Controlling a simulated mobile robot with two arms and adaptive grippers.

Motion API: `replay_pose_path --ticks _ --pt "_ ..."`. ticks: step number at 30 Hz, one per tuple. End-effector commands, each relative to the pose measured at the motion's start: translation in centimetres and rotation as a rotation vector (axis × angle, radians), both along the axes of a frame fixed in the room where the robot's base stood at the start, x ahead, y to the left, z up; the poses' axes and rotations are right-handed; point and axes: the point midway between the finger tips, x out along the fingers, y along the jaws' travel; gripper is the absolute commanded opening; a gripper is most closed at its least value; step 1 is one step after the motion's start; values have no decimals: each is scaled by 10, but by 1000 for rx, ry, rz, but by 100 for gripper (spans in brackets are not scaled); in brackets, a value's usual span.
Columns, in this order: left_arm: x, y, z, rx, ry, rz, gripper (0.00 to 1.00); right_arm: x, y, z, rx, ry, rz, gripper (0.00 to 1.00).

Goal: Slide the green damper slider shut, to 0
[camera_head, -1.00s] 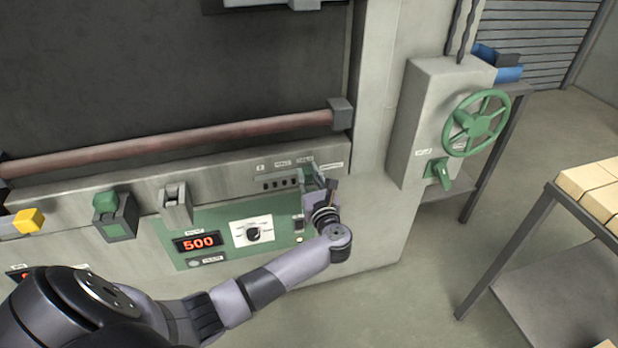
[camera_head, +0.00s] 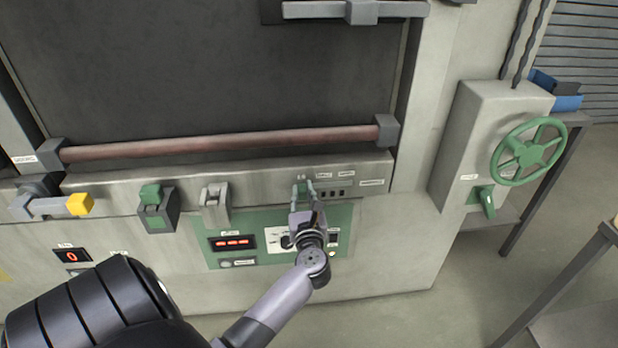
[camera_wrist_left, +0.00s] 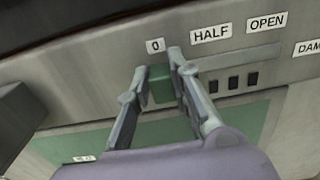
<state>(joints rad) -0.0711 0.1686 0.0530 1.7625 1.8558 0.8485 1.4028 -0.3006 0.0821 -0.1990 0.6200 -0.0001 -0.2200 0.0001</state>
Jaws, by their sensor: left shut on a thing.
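The green damper slider (camera_wrist_left: 162,84) is a small green block on the slot of the grey panel, under the label "0" (camera_wrist_left: 155,45). The labels HALF (camera_wrist_left: 211,33) and OPEN (camera_wrist_left: 267,22) are to its right in the left wrist view. My left gripper (camera_wrist_left: 159,62) is shut on the slider, with one finger on each side of it. In the head view my left gripper (camera_head: 303,187) reaches up to the panel below the "0" label, and mostly hides the slider. My right gripper is not in view.
A green control panel with a red display (camera_head: 232,242) and a dial is just below the slot. A green switch (camera_head: 155,208), a grey lever (camera_head: 215,205) and a yellow-ended handle (camera_head: 79,205) are to the left. A green handwheel (camera_head: 527,152) is to the right.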

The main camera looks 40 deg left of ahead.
Motion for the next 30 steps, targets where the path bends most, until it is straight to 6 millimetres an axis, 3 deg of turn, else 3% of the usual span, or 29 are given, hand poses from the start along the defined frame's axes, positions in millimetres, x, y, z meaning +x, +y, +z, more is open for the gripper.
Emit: replay_pose_path --ticks 2,3,12,23,30 --pt "-2 2 -3 1 9 8 0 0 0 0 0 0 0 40" --pt "-2 2 -3 1 9 8 21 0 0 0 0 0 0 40" --pt "-2 1 -3 0 6 6 40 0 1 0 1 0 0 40" --pt "-4 -4 -2 -1 3 3 40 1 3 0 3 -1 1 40" --pt "-31 -35 -3 -5 5 4 40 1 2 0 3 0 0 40"
